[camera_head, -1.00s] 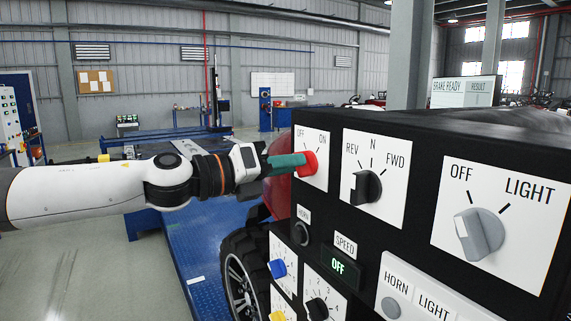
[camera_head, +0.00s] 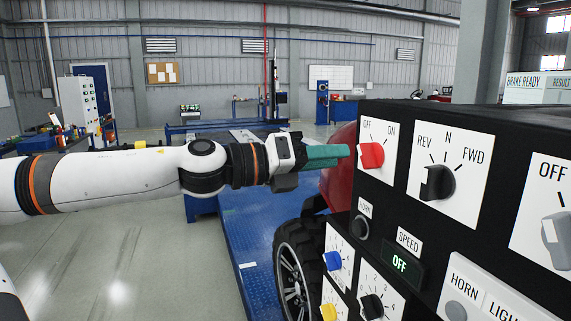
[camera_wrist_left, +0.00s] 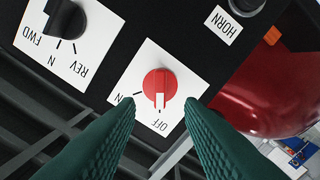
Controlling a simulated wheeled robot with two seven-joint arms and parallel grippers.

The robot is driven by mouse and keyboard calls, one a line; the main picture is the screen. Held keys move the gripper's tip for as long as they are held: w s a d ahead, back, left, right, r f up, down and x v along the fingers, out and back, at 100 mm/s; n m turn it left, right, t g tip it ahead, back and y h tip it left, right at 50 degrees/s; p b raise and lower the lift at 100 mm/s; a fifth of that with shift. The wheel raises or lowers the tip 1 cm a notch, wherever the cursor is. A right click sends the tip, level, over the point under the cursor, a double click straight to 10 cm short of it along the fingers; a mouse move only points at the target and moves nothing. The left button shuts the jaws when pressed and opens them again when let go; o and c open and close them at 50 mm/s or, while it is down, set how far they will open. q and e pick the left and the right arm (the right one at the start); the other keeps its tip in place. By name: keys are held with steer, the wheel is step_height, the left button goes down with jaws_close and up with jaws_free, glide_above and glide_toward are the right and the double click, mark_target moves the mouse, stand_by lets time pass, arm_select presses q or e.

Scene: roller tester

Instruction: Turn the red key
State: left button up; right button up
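The red key (camera_head: 372,155) is a round red knob on a white plate marked OFF and ON, at the upper left of the black control panel. It also shows in the left wrist view (camera_wrist_left: 160,85), where its white pointer strip points toward OFF. My left gripper (camera_head: 348,152) has teal fingers and is just left of the key, seemingly short of it. In the left wrist view its fingertips (camera_wrist_left: 162,103) are spread apart, with the key beyond the gap and nothing between them. My right gripper is not in view.
Right of the key is the black REV-N-FWD knob (camera_head: 438,183), then the grey light knob (camera_head: 556,238). Below are a HORN button (camera_head: 360,227), a SPEED display reading OFF (camera_head: 400,263), and small blue, yellow and black knobs. A tyre (camera_head: 297,275) stands beside the panel.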

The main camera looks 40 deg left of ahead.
arm_select(q)
steer(key=b+v, duration=0.3)
steer(key=v, duration=0.4)
stand_by(0.6)
